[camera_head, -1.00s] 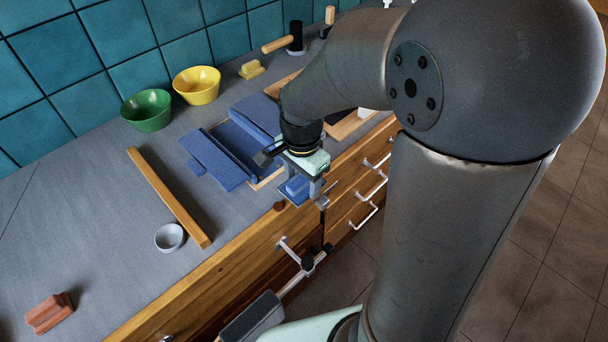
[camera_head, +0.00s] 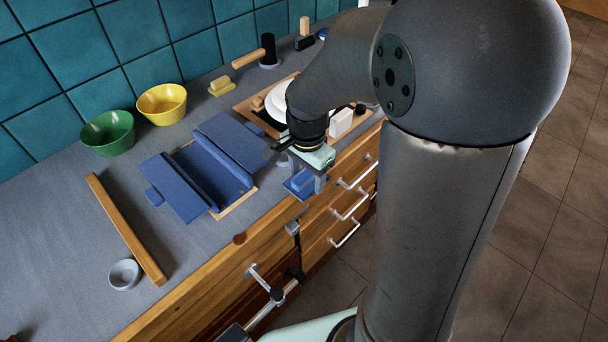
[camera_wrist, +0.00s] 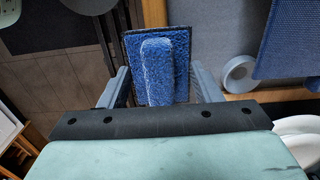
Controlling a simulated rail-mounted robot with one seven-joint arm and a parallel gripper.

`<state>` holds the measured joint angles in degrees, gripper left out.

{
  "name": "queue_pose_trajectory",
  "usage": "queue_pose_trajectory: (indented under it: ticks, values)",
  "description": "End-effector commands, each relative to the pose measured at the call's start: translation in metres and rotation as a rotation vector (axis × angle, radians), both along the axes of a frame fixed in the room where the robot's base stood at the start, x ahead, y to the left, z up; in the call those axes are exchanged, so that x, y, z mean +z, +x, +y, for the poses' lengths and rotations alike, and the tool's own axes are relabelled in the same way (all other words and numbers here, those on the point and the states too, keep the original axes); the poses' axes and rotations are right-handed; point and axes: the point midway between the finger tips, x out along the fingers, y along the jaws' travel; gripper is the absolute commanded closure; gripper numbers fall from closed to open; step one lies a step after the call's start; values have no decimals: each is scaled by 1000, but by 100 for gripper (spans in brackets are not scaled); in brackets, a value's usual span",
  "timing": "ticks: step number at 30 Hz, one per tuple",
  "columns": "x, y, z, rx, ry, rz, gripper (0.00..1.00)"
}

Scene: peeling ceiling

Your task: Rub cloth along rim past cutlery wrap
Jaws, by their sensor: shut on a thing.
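My gripper (camera_head: 306,184) is shut on a blue cloth (camera_head: 300,182) at the counter's wooden front rim (camera_head: 265,222), to the right of the cutlery wrap. In the wrist view the cloth (camera_wrist: 159,75) is a fuzzy blue pad with a raised ridge, held between the fingers of my gripper (camera_wrist: 160,88). It lies over the line of the rim (camera_wrist: 154,12); I cannot tell whether it touches. The blue cutlery wrap (camera_head: 180,186) lies spread on the counter, with a folded flap. A blue woven part of it (camera_wrist: 288,40) shows in the wrist view.
A wooden bar (camera_head: 125,230) and a small grey cup (camera_head: 124,274) are at left. Green (camera_head: 108,134) and yellow (camera_head: 162,104) bowls stand near the tiles. White plates (camera_head: 284,98) and a white block (camera_head: 341,122) are beyond my gripper. Drawer handles (camera_head: 345,236) stick out below the rim.

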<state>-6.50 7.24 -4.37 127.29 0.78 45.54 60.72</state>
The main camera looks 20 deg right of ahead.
Motion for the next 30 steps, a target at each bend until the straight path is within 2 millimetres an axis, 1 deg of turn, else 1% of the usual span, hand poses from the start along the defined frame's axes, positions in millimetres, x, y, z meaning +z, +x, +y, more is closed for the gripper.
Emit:
queue_pose_trajectory:
  ticks: [2, 3, 5, 15, 19, 30]
  values:
    - [15, 1, -1, 0, 0, -2, 92]
    - [29, 1, -1, -1, 1, -7, 92]
    - [34, 0, -1, -2, 0, -2, 92]
    - [76, 0, -3, -6, 0, -1, 92]
    - [82, 0, -3, -6, -1, -1, 92]
    - [81, 0, -3, -6, 0, -1, 92]
